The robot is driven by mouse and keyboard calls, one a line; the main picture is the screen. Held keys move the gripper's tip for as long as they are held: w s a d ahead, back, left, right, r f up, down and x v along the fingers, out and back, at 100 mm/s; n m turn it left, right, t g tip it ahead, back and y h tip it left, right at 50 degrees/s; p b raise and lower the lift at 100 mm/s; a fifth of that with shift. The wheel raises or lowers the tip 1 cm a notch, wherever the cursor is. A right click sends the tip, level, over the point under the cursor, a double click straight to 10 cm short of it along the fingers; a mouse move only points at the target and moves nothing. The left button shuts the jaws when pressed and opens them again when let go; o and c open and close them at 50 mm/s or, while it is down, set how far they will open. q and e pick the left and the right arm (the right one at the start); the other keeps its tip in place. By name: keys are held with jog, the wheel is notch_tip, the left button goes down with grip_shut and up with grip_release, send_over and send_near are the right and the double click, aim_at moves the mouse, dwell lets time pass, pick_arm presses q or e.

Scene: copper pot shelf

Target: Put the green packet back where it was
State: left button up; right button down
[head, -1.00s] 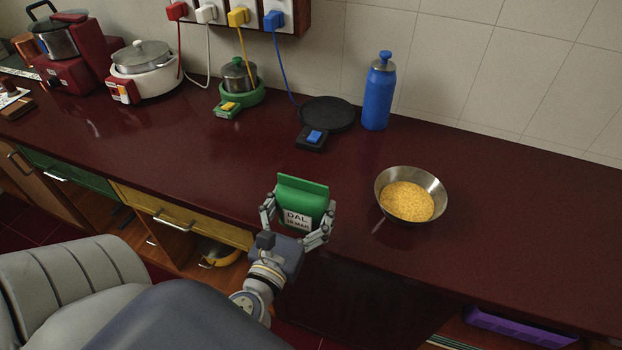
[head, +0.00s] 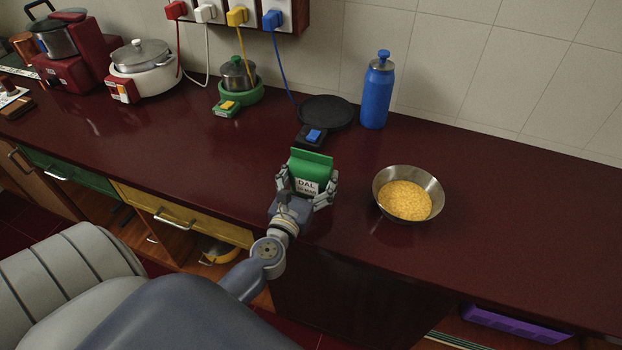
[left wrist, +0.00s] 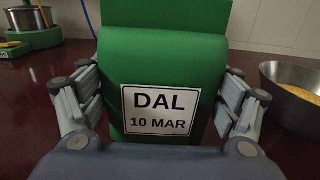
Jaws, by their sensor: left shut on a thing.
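The green packet (head: 311,166) carries a white label reading "DAL 10 MAR". My left gripper (head: 308,188) is shut on it, with a finger on each side of the packet. The packet is upright over the front part of the dark red counter; I cannot tell whether its base touches the surface. In the left wrist view the packet (left wrist: 160,65) fills the middle, label facing the camera, between the fingers of the gripper (left wrist: 160,110). My right gripper is not in view.
A steel bowl of yellow dal (head: 407,198) stands right of the packet. Behind are a blue bottle (head: 377,95), a black round plate (head: 327,112) and a small green cooker (head: 240,92). The counter (head: 520,215) is clear at the right.

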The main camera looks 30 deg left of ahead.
pick_arm(q)
jog(key=shift+r, duration=0.15)
jog(key=shift+f, duration=0.2)
jog(key=o, duration=1.2)
jog(key=shift+o, duration=0.6)
jog(key=shift+r, duration=0.1)
jog(key=b+v, duration=0.3)
jog(key=v, duration=0.7)
jog(key=shift+s+d+b, duration=0.15)
jog(key=shift+s+b, duration=0.2)
jog(key=shift+b, duration=0.05)
jog(key=shift+s+d, duration=0.2)
jog(key=shift+s, duration=0.5)
